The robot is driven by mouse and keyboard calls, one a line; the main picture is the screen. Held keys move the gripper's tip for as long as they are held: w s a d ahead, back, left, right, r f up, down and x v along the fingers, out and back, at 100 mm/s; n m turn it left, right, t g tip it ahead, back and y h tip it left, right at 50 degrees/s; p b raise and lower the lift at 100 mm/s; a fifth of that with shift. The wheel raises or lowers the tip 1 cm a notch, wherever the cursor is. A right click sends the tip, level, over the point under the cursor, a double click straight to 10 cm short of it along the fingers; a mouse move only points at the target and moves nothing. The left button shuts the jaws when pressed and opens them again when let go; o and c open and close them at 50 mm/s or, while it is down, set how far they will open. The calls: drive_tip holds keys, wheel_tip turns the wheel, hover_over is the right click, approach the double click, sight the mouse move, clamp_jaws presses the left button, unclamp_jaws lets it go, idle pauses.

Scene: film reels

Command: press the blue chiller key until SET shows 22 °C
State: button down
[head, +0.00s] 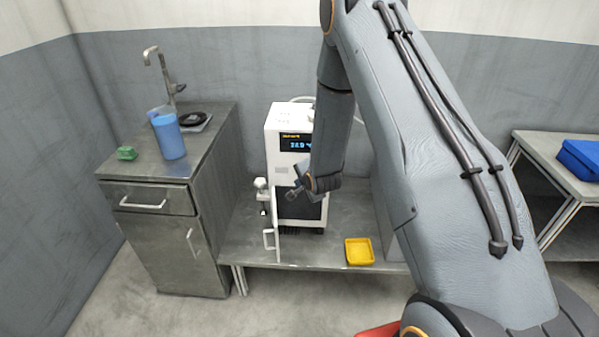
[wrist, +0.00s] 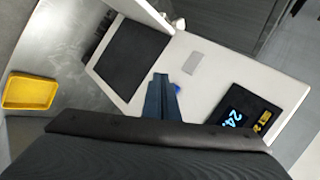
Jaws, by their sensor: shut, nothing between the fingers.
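The white chiller (head: 282,140) stands on the metal bench, its front facing me. Its dark display (head: 296,142) has small yellow text above large blue digits, too small to read surely. In the wrist view the display (wrist: 240,117) is tilted, and its blue digits begin with 24; the rest is unclear. My gripper (head: 291,195) is shut and empty in front of the chiller. In the wrist view its fingertips (wrist: 161,78) are over the white front panel. The blue key (wrist: 177,88) shows just beside the fingers, partly hidden by them. I cannot tell whether they touch it.
A yellow tray (head: 359,251) lies on the bench right of the chiller. A white tap-like fitting (head: 262,190) and a white panel with a handle (head: 269,238) are at its left. A sink cabinet (head: 150,215) with a blue jug (head: 169,137) stands further left.

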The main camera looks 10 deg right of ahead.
drive_tip(key=shift+s+a+p, duration=0.2)
drive_tip(key=shift+s, duration=0.4)
drive_tip(key=shift+s+a+p, duration=0.2)
drive_tip(key=shift+s, duration=0.4)
drive_tip(key=shift+a+b, duration=0.1)
drive_tip(key=shift+b, duration=0.7)
idle(2.0)
drive_tip(key=shift+s+a+b, duration=0.25)
drive_tip(key=shift+s+b, duration=0.65)
drive_tip(key=shift+b, duration=1.35)
drive_tip(key=shift+s+a+b, duration=0.25)
drive_tip(key=shift+s+b, duration=0.65)
drive_tip(key=shift+b, duration=1.35)
drive_tip(key=shift+w, duration=0.1)
drive_tip(key=w+d+b, duration=0.1)
drive_tip(key=w+d, duration=0.1)
drive_tip(key=w, duration=0.6)
drive_tip(key=shift+d+b, duration=0.4)
drive_tip(key=shift+w, duration=0.1)
